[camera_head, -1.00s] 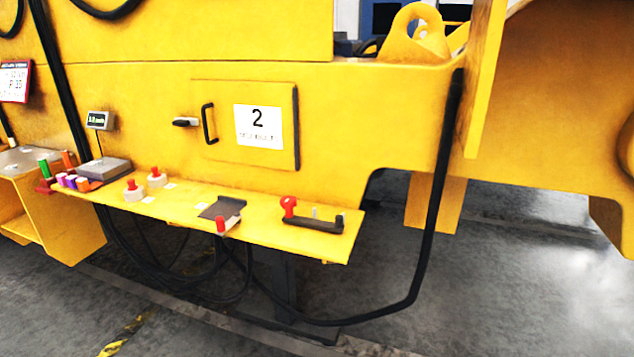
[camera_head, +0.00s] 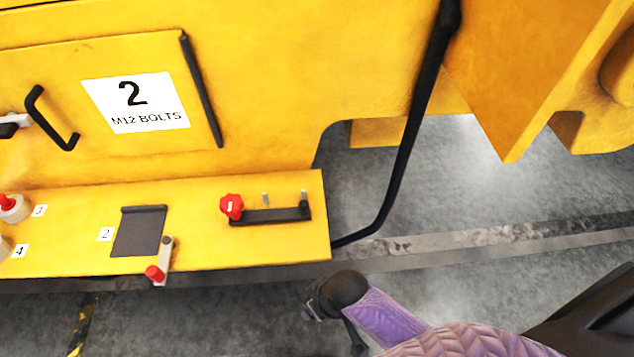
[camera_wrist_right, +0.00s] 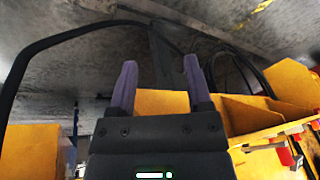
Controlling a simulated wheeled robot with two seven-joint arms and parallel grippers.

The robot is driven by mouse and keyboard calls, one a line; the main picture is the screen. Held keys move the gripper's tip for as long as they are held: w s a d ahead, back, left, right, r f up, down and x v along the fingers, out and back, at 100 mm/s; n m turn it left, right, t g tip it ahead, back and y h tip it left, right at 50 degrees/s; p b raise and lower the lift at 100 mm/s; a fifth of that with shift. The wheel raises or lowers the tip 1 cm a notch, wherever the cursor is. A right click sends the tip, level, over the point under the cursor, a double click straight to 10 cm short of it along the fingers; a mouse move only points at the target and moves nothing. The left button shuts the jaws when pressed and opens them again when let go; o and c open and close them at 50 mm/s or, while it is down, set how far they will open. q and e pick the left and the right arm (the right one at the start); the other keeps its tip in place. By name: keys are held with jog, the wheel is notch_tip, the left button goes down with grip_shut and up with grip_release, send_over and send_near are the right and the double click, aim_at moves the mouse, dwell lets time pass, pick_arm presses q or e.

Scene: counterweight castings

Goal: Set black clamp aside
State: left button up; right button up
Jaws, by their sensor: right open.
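The black clamp (camera_head: 270,215), a dark bar with a red star knob at its left end, lies on the right part of the yellow shelf (camera_head: 200,258) in the head view. Two small grey pins show by it. My right gripper (camera_head: 318,303) is below the shelf's front right corner, apart from the clamp and partly hidden by my own wrist. In the right wrist view my right gripper (camera_wrist_right: 160,85) has its two purple fingers apart with nothing between them. My left gripper is not in view.
A dark plate (camera_head: 138,232) and a grey lever with a red tip (camera_head: 155,273) sit left of the clamp. A door marked 2 (camera_head: 135,100) is above. Bare shelf shows between plate and clamp.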

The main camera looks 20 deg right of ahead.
jog(key=w+a+r+n+y+p, duration=0.1)
jog(key=w+a+r+n+p, duration=0.15)
jog(key=r, duration=0.45)
jog(key=w+a+r+n+y+p, duration=0.1)
jog(key=w+a+r+p, duration=0.2)
jog(key=r, duration=0.4)
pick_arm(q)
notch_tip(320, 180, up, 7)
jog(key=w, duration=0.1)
pick_arm(e)
notch_tip(320, 180, up, 7)
jog(key=m+g+h, duration=0.1)
jog(key=g+h, duration=0.1)
jog(key=h, duration=0.2)
send_over(304, 204)
jog(key=shift+r, duration=0.2)
notch_tip(304, 204, down, 9)
jog(key=b, duration=1)
jog(key=shift+w+f, duration=0.1)
jog(key=shift+f, duration=0.05)
jog(key=shift+f+b, duration=0.15)
jog(key=shift+b, duration=0.3)
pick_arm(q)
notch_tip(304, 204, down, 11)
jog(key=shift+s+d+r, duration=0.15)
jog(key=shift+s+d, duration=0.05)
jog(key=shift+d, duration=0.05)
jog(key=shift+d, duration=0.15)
pick_arm(e)
grip_shut()
